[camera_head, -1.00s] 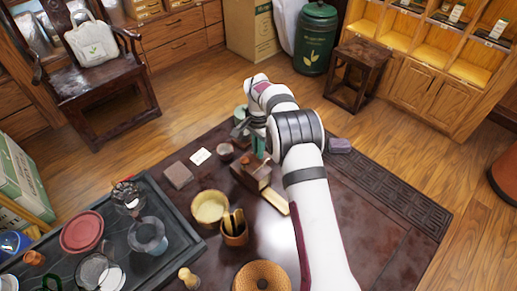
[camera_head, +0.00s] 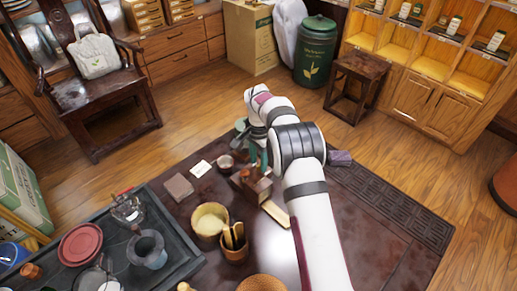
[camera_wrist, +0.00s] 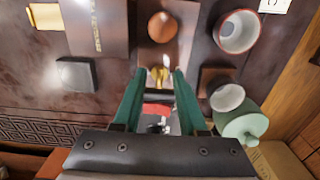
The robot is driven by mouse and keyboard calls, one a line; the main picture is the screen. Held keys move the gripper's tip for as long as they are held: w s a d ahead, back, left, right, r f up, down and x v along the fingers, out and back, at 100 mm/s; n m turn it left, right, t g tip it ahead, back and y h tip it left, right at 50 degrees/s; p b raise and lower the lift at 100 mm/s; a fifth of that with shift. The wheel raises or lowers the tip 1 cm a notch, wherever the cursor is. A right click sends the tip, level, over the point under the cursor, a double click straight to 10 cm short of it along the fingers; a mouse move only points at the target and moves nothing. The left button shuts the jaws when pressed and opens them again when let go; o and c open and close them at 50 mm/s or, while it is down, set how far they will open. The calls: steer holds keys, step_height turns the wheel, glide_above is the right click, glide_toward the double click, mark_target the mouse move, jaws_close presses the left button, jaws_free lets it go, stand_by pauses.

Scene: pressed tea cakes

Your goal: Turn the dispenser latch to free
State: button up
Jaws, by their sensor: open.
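The dispenser appears to be the small dark wooden box (camera_head: 257,188) on the table, just on the near side of my gripper. In the wrist view, a wooden block with lettering (camera_wrist: 97,27) and a round orange-brown piece (camera_wrist: 162,27) lie beyond the fingertips. A small brass piece (camera_wrist: 158,76), possibly the latch, shows between my green fingertips. A red part (camera_wrist: 157,110) shows lower down between the fingers. My gripper (camera_wrist: 158,72) is open, its fingers apart on either side of the brass piece. I cannot tell whether they touch it. In the head view my gripper (camera_head: 258,155) is small and partly hidden.
A reddish cup (camera_wrist: 239,31), a white-rimmed cup (camera_wrist: 228,97) and a pale green lidded jar (camera_wrist: 240,124) stand to the right. A dark square block (camera_wrist: 77,74) lies to the left. A pale bowl (camera_head: 210,219) and a tool holder (camera_head: 234,248) stand nearer on the table.

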mark_target(259, 166)
step_height(259, 166, up, 15)
stand_by(0.4)
steer(key=s+d+r+n+y, duration=0.1)
steer(key=s+d+r, duration=0.25)
steer(key=s, duration=0.65)
steer(key=s+d+r+n, duration=0.1)
steer(key=s+d+r, duration=0.3)
steer(key=s, duration=0.6)
steer(key=s+f, duration=0.3)
steer(key=s, duration=0.6)
steer(key=s+f+n, duration=0.1)
steer(key=s+f, duration=0.1)
steer(key=s, duration=0.8)
steer(key=shift+s+f+n+y, duration=0.25)
steer(key=shift+f+n+y, duration=0.05)
steer(key=shift+f+y, duration=0.1)
